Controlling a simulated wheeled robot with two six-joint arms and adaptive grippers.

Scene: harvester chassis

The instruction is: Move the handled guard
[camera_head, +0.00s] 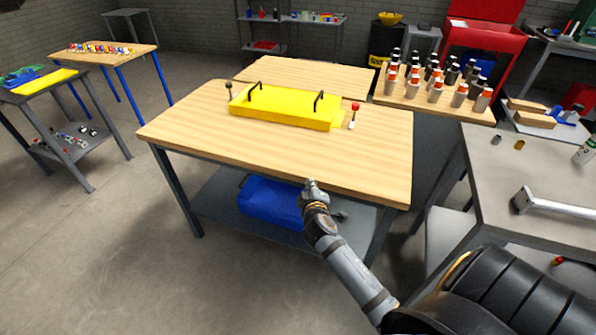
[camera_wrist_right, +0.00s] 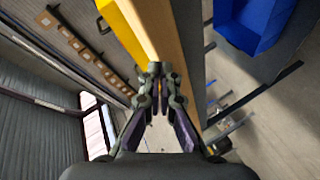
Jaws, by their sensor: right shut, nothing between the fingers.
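The handled guard (camera_head: 285,107) is a long yellow piece with two black handles on top. It lies on the wooden table (camera_head: 200,135) toward the back in the head view. Part of it shows as a yellow strip at the top of the right wrist view (camera_wrist_right: 122,28). My right gripper (camera_head: 313,184) is at the table's front edge, well short of the guard and touching nothing that I can make out. Its fingers are together and empty in the right wrist view (camera_wrist_right: 155,72). My left gripper is not in view.
A small red-topped lever (camera_head: 354,115) stands right of the guard, and a dark knob (camera_head: 229,90) is at its left end. A blue bin (camera_head: 268,203) sits on the shelf below. Several bottles (camera_head: 437,90) crowd a table at the right. The tabletop's front is clear.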

